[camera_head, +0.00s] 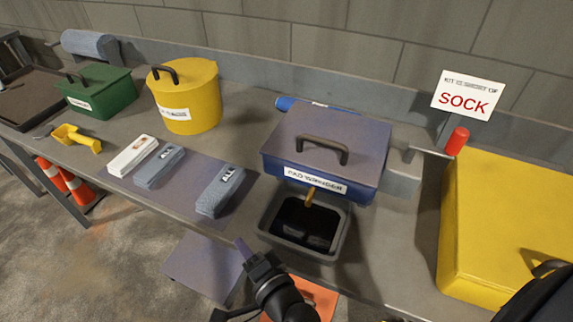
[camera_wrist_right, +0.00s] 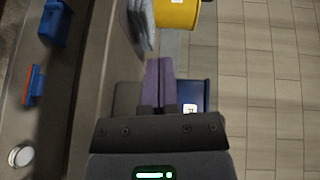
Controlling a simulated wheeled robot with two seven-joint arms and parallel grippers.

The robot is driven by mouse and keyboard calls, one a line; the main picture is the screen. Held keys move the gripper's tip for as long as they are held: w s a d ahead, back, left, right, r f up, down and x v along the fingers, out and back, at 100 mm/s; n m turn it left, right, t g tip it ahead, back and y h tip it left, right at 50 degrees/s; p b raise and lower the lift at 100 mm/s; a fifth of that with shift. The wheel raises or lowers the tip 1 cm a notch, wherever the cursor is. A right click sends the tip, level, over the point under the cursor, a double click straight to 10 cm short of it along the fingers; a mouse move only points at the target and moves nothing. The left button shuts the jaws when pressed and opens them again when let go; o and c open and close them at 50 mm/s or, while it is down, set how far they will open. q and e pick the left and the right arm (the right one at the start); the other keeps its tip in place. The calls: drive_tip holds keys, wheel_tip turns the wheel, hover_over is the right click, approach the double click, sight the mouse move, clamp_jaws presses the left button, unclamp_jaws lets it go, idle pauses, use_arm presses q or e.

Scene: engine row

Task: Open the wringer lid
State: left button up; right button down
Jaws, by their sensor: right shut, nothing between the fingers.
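The blue pad wringer (camera_head: 318,187) stands on the bench, right of the middle in the head view. Its grey-purple lid (camera_head: 360,140) is down flat on the box, with a dark bar handle (camera_head: 323,146) on top. My right gripper (camera_head: 243,247) is at the bench's front edge, below and left of the wringer and apart from it. Its purple fingers are together and empty in the wrist view (camera_wrist_right: 160,83). A blue box (camera_wrist_right: 194,95) also shows there beside the fingers. My left gripper is not in view.
A grey tub (camera_head: 264,221) with a dark inside sits in front of the wringer. A large yellow box (camera_head: 500,220) and a red-knobbed lever (camera_head: 456,141) are to its right. Folded pads (camera_head: 220,190), a yellow bucket (camera_head: 186,97) and a green box (camera_head: 98,90) stand left.

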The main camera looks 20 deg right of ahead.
drive_tip(key=w+d+r+m+t+h, duration=0.2)
drive_tip(key=d+r+m+t+h, duration=0.15)
drive_tip(key=r+m+h, duration=0.55)
drive_tip(key=m+g+h, duration=0.7)
drive_tip(key=m+h, duration=0.3)
drive_tip(key=m, duration=1.3)
approach(316, 167)
wheel_tip(316, 167, up, 2)
drive_tip(key=x, duration=1)
